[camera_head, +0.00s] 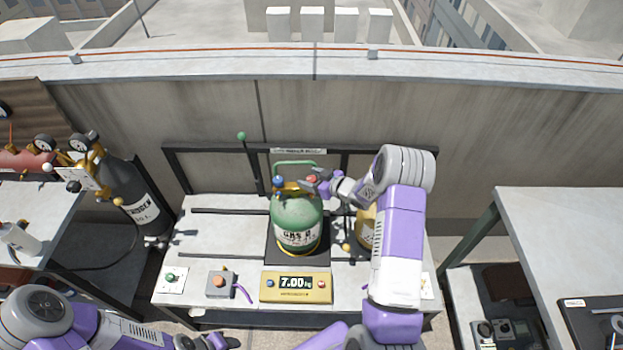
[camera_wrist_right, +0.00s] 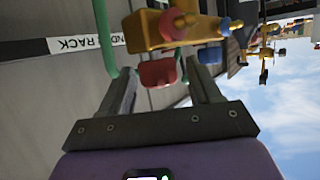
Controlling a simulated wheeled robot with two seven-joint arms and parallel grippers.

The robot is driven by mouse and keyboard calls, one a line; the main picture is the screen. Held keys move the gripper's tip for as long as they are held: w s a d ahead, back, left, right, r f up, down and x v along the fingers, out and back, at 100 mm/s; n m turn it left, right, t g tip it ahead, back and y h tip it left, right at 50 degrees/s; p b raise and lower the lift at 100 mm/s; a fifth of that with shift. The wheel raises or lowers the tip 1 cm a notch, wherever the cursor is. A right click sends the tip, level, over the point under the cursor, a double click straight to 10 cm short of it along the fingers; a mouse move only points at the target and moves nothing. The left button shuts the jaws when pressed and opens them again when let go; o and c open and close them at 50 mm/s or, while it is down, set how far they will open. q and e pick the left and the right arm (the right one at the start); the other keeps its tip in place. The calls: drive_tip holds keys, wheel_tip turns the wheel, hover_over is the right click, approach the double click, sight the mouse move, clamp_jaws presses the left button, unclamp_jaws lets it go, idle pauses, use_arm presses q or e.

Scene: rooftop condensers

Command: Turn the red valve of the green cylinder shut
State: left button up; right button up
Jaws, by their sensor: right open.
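The green cylinder (camera_head: 296,220) stands upright on a dark scale plate in the middle of the bench. Its red valve (camera_head: 311,179) is at the top right and its blue valve (camera_head: 278,180) at the top left. My right gripper (camera_head: 318,184) is open at the red valve. In the right wrist view the red valve (camera_wrist_right: 157,73) lies between the tips of the two open fingers; I cannot tell whether they touch it. Brass fittings (camera_wrist_right: 185,32) and a green handle (camera_wrist_right: 105,38) are just beyond. My left gripper (camera_head: 218,342) is low at the bottom edge, its jaws unclear.
A yellow display box (camera_head: 296,287) reading 7.00 kg stands in front of the cylinder. A yellow cylinder (camera_head: 365,228) is partly hidden behind my right arm. A dark rack (camera_head: 205,150) runs behind. A black cylinder (camera_head: 133,190) stands left. The bench's left part is mostly clear.

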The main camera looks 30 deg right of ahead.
drive_tip(key=c, duration=1)
drive_tip(key=shift+f+m+h+b, duration=0.15)
drive_tip(key=shift+m+h+b, duration=0.4)
drive_tip(key=shift+b, duration=0.45)
drive_tip(key=m+h+b, duration=0.1)
drive_tip(key=h+b, duration=0.1)
drive_tip(key=m+h+b, duration=0.2)
drive_tip(key=b, duration=0.1)
drive_tip(key=shift+a+f+m+t, duration=0.1)
drive_tip(key=shift+a+m+t, duration=0.05)
drive_tip(key=shift+m+t, duration=0.15)
drive_tip(key=shift+m+h+b, duration=0.55)
drive_tip(key=shift+m+h, duration=0.2)
drive_tip(key=shift+h, duration=0.3)
drive_tip(key=shift+m+g+h, duration=0.4)
drive_tip(key=shift+m+h, duration=0.4)
drive_tip(key=shift+h, duration=0.1)
drive_tip(key=m+h, duration=0.1)
drive_tip(key=m+g+h+p, duration=0.1)
drive_tip(key=shift+r+h, duration=0.3)
drive_tip(key=m+g+h+p, duration=0.3)
drive_tip(key=m+g+p, duration=0.1)
drive_tip(key=m, duration=0.1)
drive_tip(key=shift+r+h, duration=0.1)
drive_tip(key=shift+h, duration=0.3)
drive_tip(key=shift+m+g+h+p, duration=1)
drive_tip(key=shift+m+g+p, duration=0.15)
drive_tip(key=shift+m+g, duration=0.65)
